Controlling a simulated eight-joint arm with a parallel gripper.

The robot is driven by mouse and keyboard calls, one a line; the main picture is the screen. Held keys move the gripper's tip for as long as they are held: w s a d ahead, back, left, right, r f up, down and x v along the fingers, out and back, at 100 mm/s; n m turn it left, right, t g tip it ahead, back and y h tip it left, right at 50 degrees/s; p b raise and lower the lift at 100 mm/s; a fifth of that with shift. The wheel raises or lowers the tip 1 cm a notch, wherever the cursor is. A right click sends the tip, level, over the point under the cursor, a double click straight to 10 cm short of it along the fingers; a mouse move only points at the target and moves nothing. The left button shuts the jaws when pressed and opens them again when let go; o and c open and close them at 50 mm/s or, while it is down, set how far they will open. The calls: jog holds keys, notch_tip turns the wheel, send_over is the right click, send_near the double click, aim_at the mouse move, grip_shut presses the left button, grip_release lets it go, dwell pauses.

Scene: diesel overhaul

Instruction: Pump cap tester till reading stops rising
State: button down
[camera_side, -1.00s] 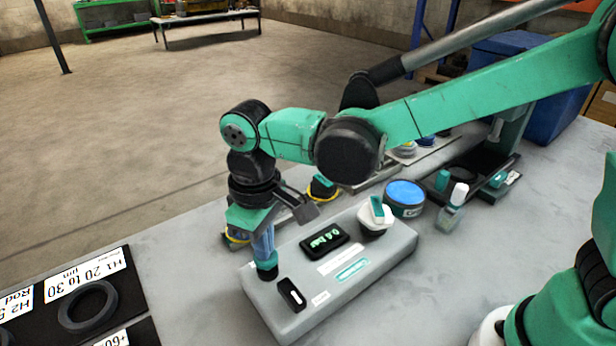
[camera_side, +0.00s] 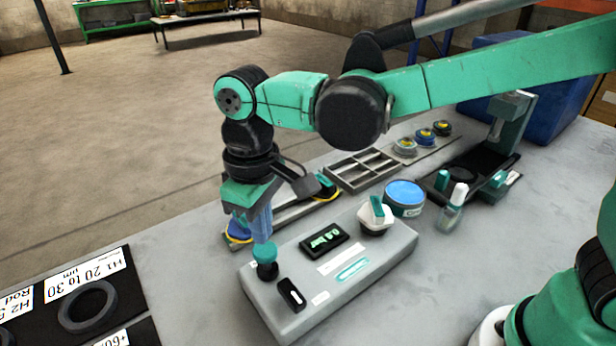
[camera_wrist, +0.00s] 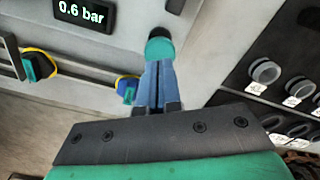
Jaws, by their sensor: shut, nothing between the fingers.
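The cap tester (camera_side: 330,285) is a light grey block on the bench. Its small display (camera_side: 324,240) reads 0.6 bar in the wrist view (camera_wrist: 82,13). A teal pump knob (camera_side: 265,254) on a dark stem stands at its left end; it also shows in the wrist view (camera_wrist: 160,48). My gripper (camera_side: 262,238) is shut and empty, pointing down, its blue fingertips (camera_wrist: 159,64) at the knob's top and seemingly touching it. A white fitting with a teal top (camera_side: 376,216) sits at the tester's far right end.
A black slot piece (camera_side: 291,294) lies on the tester near the knob. A blue-topped tin (camera_side: 404,194) and a small bottle (camera_side: 452,210) stand to the right. A labelled black tray with a ring (camera_side: 88,306) lies at the left. A divided grey tray (camera_side: 362,168) is behind.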

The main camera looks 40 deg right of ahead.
aim_at(265, 249)
jog(key=shift+f, duration=2.15)
jog(key=shift+r, duration=2.15)
jog(key=shift+r, duration=2.5)
jog(key=shift+r, duration=0.1)
jog(key=shift+r, duration=1.95)
